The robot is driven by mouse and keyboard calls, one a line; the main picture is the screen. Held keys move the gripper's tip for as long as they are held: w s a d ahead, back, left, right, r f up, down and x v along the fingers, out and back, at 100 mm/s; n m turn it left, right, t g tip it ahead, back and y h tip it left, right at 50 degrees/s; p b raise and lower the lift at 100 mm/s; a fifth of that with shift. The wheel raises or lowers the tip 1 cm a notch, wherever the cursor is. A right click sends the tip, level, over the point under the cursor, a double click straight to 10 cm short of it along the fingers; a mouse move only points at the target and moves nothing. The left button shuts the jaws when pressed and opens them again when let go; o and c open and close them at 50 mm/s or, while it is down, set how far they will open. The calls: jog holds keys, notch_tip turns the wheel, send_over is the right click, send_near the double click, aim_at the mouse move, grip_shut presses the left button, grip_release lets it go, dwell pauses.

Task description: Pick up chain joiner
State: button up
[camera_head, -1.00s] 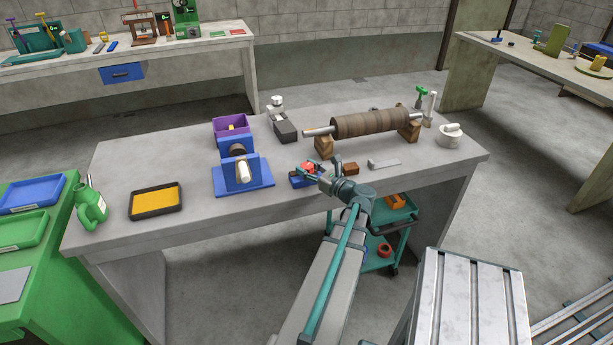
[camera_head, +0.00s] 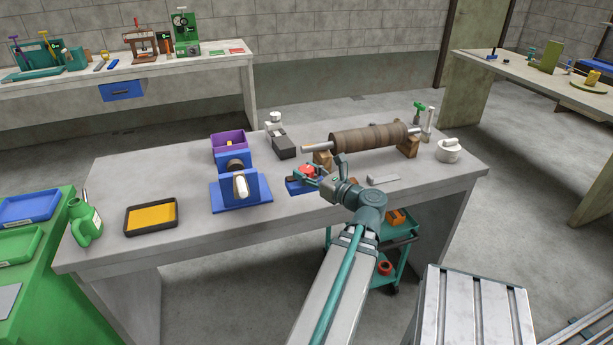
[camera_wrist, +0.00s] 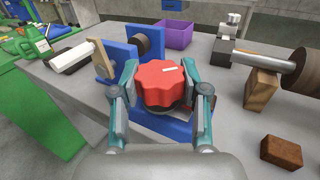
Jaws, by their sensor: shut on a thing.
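A red lobed knob-like piece (camera_wrist: 168,88) with a pale mark on top is between the fingers of my gripper (camera_wrist: 162,80) in the wrist view. My gripper is shut on it from both sides. A dark part shows just below the red piece, above a blue base (camera_wrist: 178,126). In the head view the red piece (camera_head: 306,170) and blue base (camera_head: 296,188) are near the bench's front edge, partly hidden by my gripper (camera_head: 318,176). No label marks the chain joiner; whether red piece and base are joined or apart I cannot tell.
A blue stand with a white-ended spindle (camera_head: 241,188) is left of the gripper. A brown roller (camera_head: 368,138) rests on wooden blocks behind. A brown block (camera_wrist: 281,152) is close on the right. A yellow tray (camera_head: 151,214) lies on the clearer left side.

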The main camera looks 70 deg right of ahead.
jog(key=shift+s+a+r+b, duration=0.1)
jog(key=shift+s+a+b, duration=0.1)
jog(key=shift+a, duration=0.25)
jog(key=shift+s+a+r+b, duration=0.1)
jog(key=shift+s+a+b, duration=0.05)
jog(key=shift+a, duration=0.25)
jog(key=b, duration=0.3)
jog(key=shift+d+f, duration=0.2)
jog(key=shift+d, duration=0.1)
jog(key=shift+b, duration=0.75)
